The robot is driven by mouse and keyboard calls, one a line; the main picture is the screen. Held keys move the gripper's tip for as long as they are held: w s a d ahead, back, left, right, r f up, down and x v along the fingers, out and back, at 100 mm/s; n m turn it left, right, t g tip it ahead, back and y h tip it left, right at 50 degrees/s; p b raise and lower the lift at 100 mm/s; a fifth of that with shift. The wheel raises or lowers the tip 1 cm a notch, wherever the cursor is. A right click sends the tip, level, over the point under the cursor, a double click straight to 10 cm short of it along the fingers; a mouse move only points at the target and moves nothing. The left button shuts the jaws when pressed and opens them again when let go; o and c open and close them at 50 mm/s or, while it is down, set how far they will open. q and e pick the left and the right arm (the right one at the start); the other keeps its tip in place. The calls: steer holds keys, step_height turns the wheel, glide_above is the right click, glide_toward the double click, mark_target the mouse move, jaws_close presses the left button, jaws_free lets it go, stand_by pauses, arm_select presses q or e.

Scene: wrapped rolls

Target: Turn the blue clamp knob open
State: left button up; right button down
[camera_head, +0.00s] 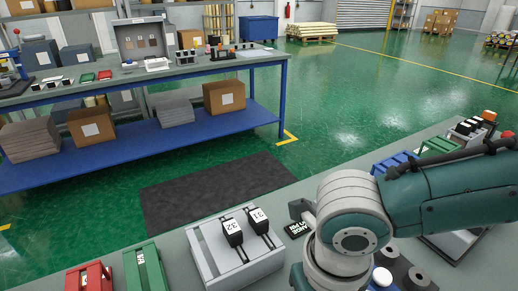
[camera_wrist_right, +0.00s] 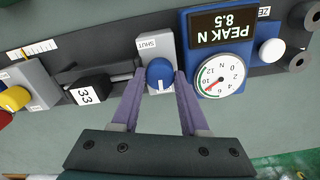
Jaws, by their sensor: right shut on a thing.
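The blue clamp knob (camera_wrist_right: 159,72) sits on a grey block (camera_wrist_right: 156,44) labelled "SHUT" in the right wrist view. A white mark on the knob points down in the picture, away from the label. My right gripper (camera_wrist_right: 159,78) has its two purple fingers on either side of the knob and is shut on it. Beside the block, a black piece labelled 33 (camera_wrist_right: 91,89) lies along the dark clamp rail. In the head view my right arm hides the knob and the gripper. My left gripper is in neither view.
A blue gauge (camera_wrist_right: 217,53) reading "PEAK N 8.5" stands close right of the knob, with a white button (camera_wrist_right: 271,52). A yellow knob (camera_wrist_right: 15,98) is at far left. In the head view, a grey holder (camera_head: 210,254) carries black pieces 31 and 32 beside green (camera_head: 145,267) and red (camera_head: 88,279) trays.

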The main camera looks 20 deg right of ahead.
steer(key=shift+a+n, duration=0.1)
steer(key=shift+n, duration=0.4)
steer(key=shift+c, duration=2.1)
jaws_free()
step_height(320, 180, up, 10)
steer(key=shift+p, duration=0.4)
